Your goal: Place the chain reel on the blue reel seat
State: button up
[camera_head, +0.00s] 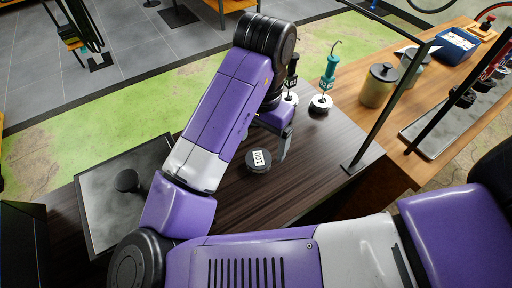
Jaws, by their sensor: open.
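My gripper (281,148) hangs over the dark wooden table, partly hidden by my own arm; one grey finger shows, pointing down. It is open, with nothing seen between its fingers. Just left of the finger a low round black piece with a white number label (260,158) lies flat on the table. I cannot tell whether it is the chain reel. No blue reel seat can be made out with certainty; a blue open box (458,44) stands at the far right. My arm hides part of the table.
A grey tray (101,203) with a black knobbed piece (128,181) lies at left. Teal-handled (328,70) and black-handled (292,70) tools stand at the table's back. A metal canister (379,86) stands on the lighter bench, beyond a black frame (388,100).

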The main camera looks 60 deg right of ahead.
aim_at(258, 158)
notch_tip(258, 158, down, 3)
jog(key=shift+r, duration=0.2)
jog(key=shift+w+f, duration=0.25)
jog(key=shift+f, duration=1.05)
jog(key=shift+w+f, duration=0.2)
jog(key=shift+f, duration=1.05)
grip_shut()
